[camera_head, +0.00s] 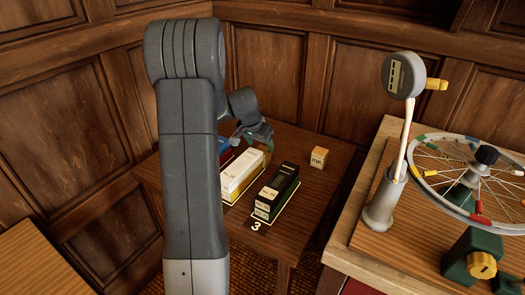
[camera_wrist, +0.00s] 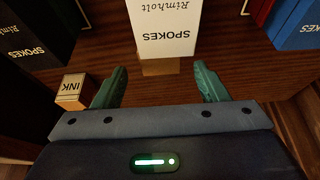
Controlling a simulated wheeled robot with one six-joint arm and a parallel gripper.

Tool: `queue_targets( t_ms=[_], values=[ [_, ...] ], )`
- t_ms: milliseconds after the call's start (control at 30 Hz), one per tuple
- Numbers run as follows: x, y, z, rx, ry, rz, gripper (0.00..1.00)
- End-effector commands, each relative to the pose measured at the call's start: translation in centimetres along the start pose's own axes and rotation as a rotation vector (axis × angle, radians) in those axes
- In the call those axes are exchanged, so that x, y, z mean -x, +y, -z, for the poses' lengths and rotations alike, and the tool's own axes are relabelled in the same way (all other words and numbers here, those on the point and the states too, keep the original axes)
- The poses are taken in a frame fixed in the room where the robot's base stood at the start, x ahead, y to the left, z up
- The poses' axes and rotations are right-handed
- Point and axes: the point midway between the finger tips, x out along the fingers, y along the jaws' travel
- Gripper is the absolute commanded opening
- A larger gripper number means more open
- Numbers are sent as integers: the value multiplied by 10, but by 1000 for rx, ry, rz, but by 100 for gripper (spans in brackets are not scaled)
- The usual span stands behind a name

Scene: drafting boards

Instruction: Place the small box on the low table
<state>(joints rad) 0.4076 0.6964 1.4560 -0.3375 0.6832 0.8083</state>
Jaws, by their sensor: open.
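A small tan box marked INK (camera_head: 319,156) stands on the low brown wooden table (camera_head: 312,190), near its far right side. In the wrist view the small box (camera_wrist: 70,92) is to the left of the left finger, apart from it. My gripper (camera_wrist: 158,85) is open with nothing between its fingers. A white box marked SPOKES (camera_wrist: 178,30) stands just beyond the fingertips. In the head view my gripper (camera_head: 254,133) is over the far part of the low table, partly hidden by my arm.
On the low table are the white box (camera_head: 238,178), a dark green box (camera_head: 277,190) beside a number 3, and blue and red boxes (camera_head: 226,149). Panelled walls close the back.

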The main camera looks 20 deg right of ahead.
Motion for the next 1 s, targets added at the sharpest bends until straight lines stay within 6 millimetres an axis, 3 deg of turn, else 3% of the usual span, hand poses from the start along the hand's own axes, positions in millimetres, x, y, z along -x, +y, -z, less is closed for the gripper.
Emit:
queue_targets(
  t_ms=[100,267,300,567,867,1000],
  values=[
    [25,-1,0,0,2,2,67],
    [45,0,0,0,1,1,67],
    [48,0,0,0,1,0,71],
    [51,1,3,-4,6,0,71],
    [68,4,8,-1,2,1,71],
    [56,5,8,0,-3,-2,71]
  ],
)
